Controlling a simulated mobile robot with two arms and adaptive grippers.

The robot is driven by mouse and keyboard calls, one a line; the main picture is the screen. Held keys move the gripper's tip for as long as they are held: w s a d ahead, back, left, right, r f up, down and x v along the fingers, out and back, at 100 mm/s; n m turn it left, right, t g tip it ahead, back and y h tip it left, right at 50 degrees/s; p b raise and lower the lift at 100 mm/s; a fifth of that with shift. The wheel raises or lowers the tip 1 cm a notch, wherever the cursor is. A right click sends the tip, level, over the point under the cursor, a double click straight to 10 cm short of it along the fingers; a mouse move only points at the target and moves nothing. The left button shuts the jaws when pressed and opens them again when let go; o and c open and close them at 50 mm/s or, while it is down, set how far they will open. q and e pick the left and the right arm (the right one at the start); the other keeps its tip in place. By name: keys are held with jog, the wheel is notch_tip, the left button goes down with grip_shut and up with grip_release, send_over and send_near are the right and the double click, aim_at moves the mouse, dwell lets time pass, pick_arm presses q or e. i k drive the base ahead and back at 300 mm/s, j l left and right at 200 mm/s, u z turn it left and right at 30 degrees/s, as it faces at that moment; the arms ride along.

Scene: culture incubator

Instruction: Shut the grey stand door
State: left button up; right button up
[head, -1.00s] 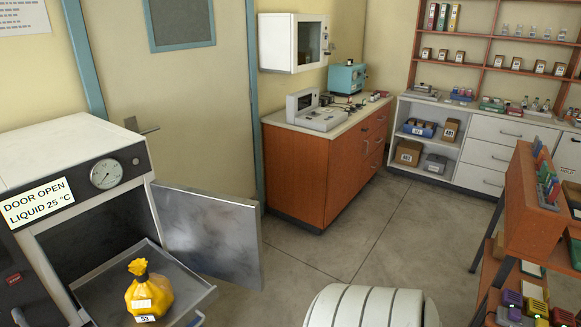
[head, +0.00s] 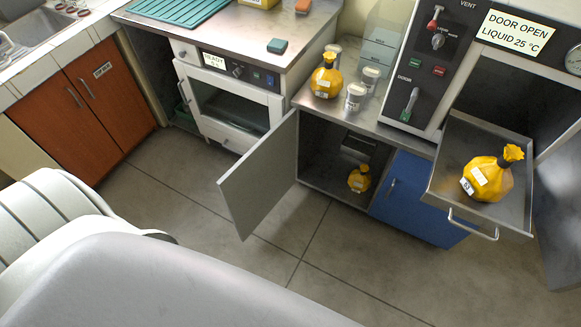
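The grey stand door (head: 258,178) is open in the head view. It swings out to the left from the metal stand (head: 340,115) and juts over the floor. Behind it the stand's compartment is open. A yellow wrapped flask (head: 359,179) stands low inside that compartment, clear of the door. Neither of my grippers is in view.
A blue cabinet door (head: 408,197) is shut to the right of the compartment. Above it, a pulled-out tray (head: 448,140) carries another yellow flask (head: 488,175) and sticks out with its handle. A white oven (head: 235,105) stands left. The floor (head: 270,265) before the door is clear.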

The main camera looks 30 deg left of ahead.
aim_at(251, 189)
jog(key=j+z, duration=0.3)
jog(key=j, duration=0.3)
jog(key=j+z, duration=0.3)
jog(key=j, duration=0.25)
jog(key=k+j+z, duration=0.1)
jog(key=j+z, duration=0.2)
jog(key=j, duration=0.25)
jog(key=k+j, duration=0.1)
jog(key=j, duration=0.3)
jog(key=k+j, duration=0.1)
jog(key=j, duration=0.75)
jog(key=k+j+z, duration=0.1)
jog(key=j, duration=0.3)
jog(key=k+j, duration=0.15)
jog(key=j, duration=0.25)
